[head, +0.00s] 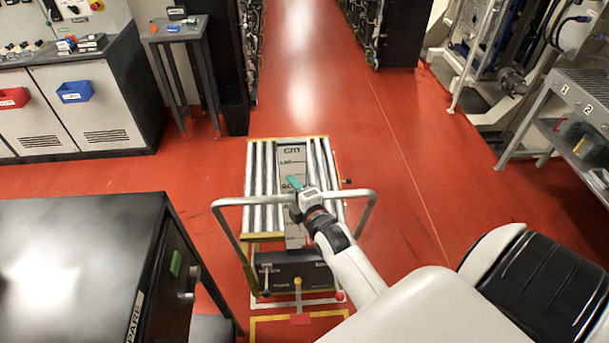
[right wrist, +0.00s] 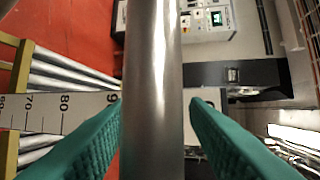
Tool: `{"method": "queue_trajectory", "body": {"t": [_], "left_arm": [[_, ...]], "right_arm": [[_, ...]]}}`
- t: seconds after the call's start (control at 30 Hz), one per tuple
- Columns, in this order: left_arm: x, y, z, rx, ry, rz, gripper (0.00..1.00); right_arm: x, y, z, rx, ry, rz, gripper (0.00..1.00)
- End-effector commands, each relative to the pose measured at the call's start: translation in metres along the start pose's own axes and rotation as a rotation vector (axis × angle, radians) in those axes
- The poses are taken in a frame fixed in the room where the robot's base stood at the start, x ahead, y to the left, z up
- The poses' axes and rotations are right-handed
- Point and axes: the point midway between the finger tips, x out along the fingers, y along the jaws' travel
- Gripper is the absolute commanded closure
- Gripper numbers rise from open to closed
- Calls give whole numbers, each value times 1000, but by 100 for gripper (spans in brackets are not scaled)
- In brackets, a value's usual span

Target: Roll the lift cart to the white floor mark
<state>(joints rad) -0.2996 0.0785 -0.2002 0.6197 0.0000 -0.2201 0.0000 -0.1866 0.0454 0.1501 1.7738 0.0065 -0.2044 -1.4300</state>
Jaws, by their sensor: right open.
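The lift cart (head: 264,180) stands on the red floor in the head view, with silver rollers on top and a bent grey handle bar (head: 250,201) at its near side. My right gripper (head: 297,190) is at the middle of this handle. In the right wrist view the handle bar (right wrist: 152,90) runs between the two green fingers, which are open on either side of it. My left gripper is not in view.
A dark cabinet (head: 70,230) stands close at the left and a small grey table (head: 175,32) behind it. Dark racks (head: 385,30) flank a clear red aisle (head: 330,100) beyond the cart. A grey bench (head: 585,95) is at the right. Yellow tape (head: 255,330) lies in front.

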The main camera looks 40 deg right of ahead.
Motion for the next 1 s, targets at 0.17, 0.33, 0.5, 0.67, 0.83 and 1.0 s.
{"method": "queue_trajectory", "body": {"t": [0.17,0.33,0.5,0.67,0.83,1.0], "left_arm": [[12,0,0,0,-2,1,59],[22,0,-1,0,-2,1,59],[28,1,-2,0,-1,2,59],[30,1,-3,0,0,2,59],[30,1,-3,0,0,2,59],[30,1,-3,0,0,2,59]], "right_arm": [[-37,6,1,-1,-1,5,59],[-75,6,2,1,-2,6,59],[-102,5,3,2,-2,7,59],[-114,3,3,3,-2,7,59],[-116,2,4,3,-2,5,59],[-116,2,3,3,-2,5,59]]}}
